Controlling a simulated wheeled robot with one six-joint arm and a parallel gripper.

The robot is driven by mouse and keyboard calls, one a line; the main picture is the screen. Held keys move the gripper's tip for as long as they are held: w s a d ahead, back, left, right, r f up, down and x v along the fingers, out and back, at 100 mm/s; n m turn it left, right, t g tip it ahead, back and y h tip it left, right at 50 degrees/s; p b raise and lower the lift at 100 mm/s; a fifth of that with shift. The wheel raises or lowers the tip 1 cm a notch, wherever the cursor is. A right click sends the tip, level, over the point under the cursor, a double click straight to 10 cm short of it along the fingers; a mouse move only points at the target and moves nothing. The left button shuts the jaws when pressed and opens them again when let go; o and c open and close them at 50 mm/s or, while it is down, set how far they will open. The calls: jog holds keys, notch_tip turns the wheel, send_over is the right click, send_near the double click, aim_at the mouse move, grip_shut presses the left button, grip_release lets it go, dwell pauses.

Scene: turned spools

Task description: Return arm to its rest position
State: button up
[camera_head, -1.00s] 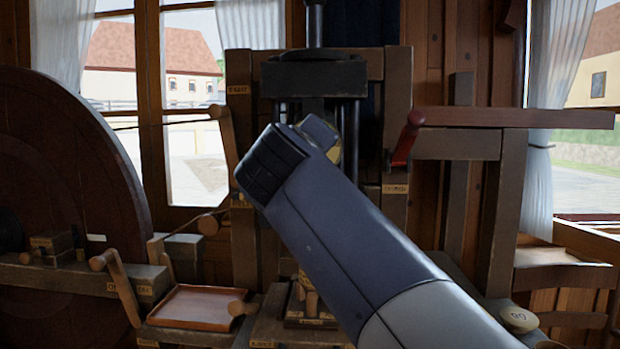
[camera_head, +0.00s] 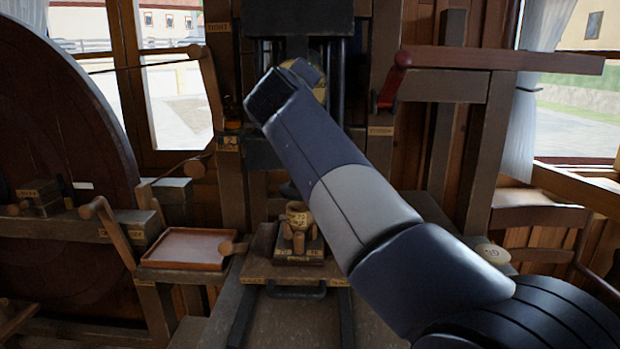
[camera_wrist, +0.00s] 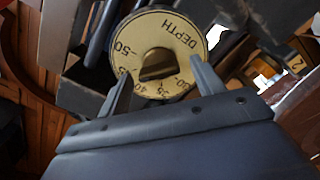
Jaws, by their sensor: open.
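My arm (camera_head: 330,165) reaches up and left across the head view to the dark machine. My gripper's fingers are hidden there behind the wrist. In the wrist view my gripper (camera_wrist: 161,70) is open, with one finger on each side of a round yellow dial (camera_wrist: 186,33) marked DEPTH. The dial's dark central knob (camera_wrist: 157,65) shows between the fingertips, and I see nothing held. Whether the fingers touch the dial cannot be told. In the head view only a sliver of the dial (camera_head: 319,88) shows behind the wrist.
A red-handled lever (camera_head: 393,82) and a wooden beam (camera_head: 500,60) stand right of my arm. A reddish tray (camera_head: 188,262) lies lower left, beside a large dark wheel (camera_head: 60,150). A turned wooden piece (camera_head: 297,215) sits on a stand below the machine head.

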jog(key=s+b, duration=0.3)
jog(key=s, duration=0.8)
jog(key=w+n+p, duration=1.1)
jog(key=n+p, duration=0.8)
jog(key=p, duration=0.1)
jog(key=shift+f+n+p, duration=0.3)
jog(key=shift+n+p, duration=0.1)
dwell(0.3)
